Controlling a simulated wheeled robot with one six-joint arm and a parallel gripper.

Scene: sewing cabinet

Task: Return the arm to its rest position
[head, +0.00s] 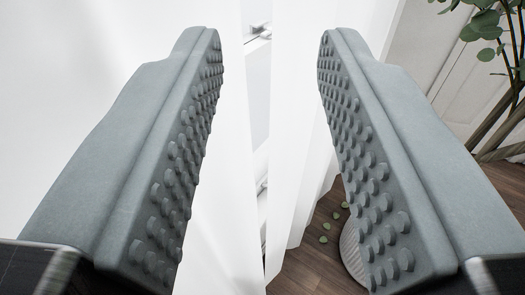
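My gripper (270,45) fills the foreground of the head view. Its two grey fingers with studded pads stand wide apart, and nothing is between them. Beyond the fingers is a white cabinet (80,70) with large plain panels. A narrow gap with small metal fittings (262,35) shows between the white panels, seen through the open fingers. The fingertips appear apart from the panels, but the exact distance is hard to tell. The rest of the arm is not in view.
At the right, a leafy plant (485,22) with brown stems stands near a pale panelled door (425,45). A dark wooden floor (320,225) shows below, with several loose green leaves and a ribbed round object (350,250) partly hidden by the right finger.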

